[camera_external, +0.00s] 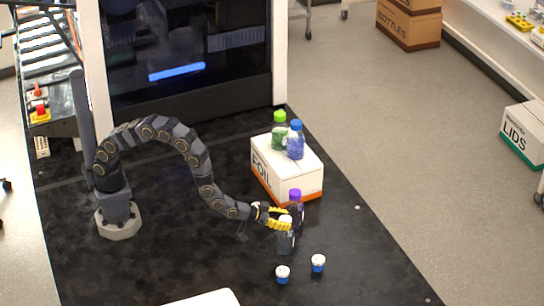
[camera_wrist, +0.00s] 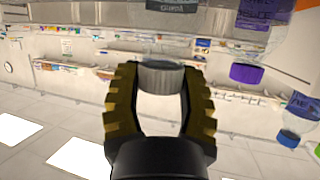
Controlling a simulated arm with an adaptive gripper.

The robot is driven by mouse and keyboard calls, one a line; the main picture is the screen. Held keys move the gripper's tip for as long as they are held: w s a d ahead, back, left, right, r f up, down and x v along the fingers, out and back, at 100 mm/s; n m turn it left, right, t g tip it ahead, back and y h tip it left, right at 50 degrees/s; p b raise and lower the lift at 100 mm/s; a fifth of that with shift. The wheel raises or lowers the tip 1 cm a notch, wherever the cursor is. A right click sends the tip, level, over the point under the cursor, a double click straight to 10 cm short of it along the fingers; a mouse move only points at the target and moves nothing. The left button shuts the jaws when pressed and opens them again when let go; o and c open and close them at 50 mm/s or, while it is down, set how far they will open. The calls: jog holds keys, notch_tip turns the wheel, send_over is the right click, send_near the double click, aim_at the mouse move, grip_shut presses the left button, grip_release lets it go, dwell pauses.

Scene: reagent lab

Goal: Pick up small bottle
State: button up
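A small bottle (camera_external: 285,240) with a dark grey body stands upright on the black tabletop near the front right, in front of the purple-capped bottle. The yellow fingers of my gripper (camera_external: 280,218) are at its top and hide part of it. In the wrist view, which looks upside down, its grey cap (camera_wrist: 160,77) sits at the gap between the fingertips of my gripper (camera_wrist: 160,85), and its dark label (camera_wrist: 172,5) shows at the top edge. The fingers are spread with one on each side of the cap. Firm contact is not clear.
The purple-capped bottle (camera_external: 296,205) stands close behind. A white FOIL box (camera_external: 300,182) carries a green-capped bottle (camera_external: 280,132) and a blue-capped bottle (camera_external: 296,140). Two small blue-and-white containers (camera_external: 282,275) (camera_external: 318,263) stand in front. The tabletop on the left is clear.

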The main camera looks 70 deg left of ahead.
jog(key=shift+r, duration=0.1)
jog(key=shift+r, duration=13.7)
jog(key=w+a+n+y, duration=0.3)
jog(key=w+a, duration=0.1)
jog(key=a, duration=1.1)
jog(key=w+a+n+y, duration=0.2)
jog(key=w+a+y, duration=0.1)
jog(key=a, duration=1.3)
notch_tip(320, 180, down, 13)
jog(key=shift+d, duration=0.45)
jog(key=shift+f, duration=0.15)
